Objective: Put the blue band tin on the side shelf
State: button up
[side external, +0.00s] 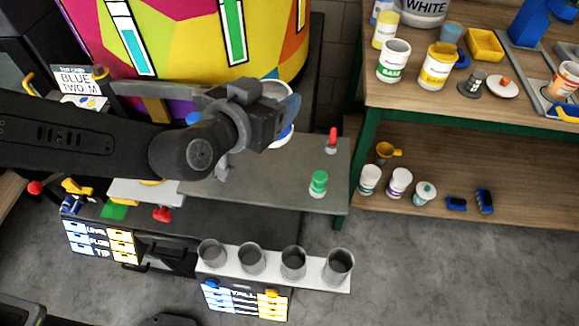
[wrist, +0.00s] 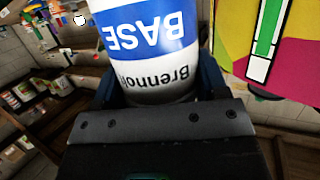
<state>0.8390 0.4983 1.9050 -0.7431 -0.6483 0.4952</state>
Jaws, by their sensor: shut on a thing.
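My gripper (side external: 284,108) is shut on a white tin with a blue band (wrist: 150,38). In the wrist view the band reads "BASE", with "Brenno..." on the white part, both upside down in the picture. In the side view the gripper hides most of the tin (side external: 284,139), which shows as white and blue edges. The gripper holds it over the grey bench, in front of the colourful drum. A wooden unit with green legs stands at the right; its lower shelf (side external: 480,165) holds small tins, a yellow scoop and blue items.
The unit's crowded upper top (side external: 400,112) holds tins, including a green-band one (side external: 394,62) and a yellow-band one (side external: 438,66). A green-capped bottle (side external: 319,183) and a red-topped item (side external: 332,140) stand on the grey bench. Several grey cups stand in front. The lower shelf's right end looks bare.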

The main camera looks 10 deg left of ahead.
jog(key=f, duration=1.4)
jog(key=shift+w+a+f, duration=0.1)
jog(key=shift+a+f, duration=0.1)
jog(key=shift+f, duration=0.15)
jog(key=o, duration=1.1)
jog(key=shift+s+a+r, duration=0.1)
jog(key=shift+s+r, duration=0.1)
jog(key=shift+s, duration=0.1)
jog(key=v, duration=1.1)
jog(key=shift+s+r, duration=0.1)
jog(key=shift+s, duration=0.05)
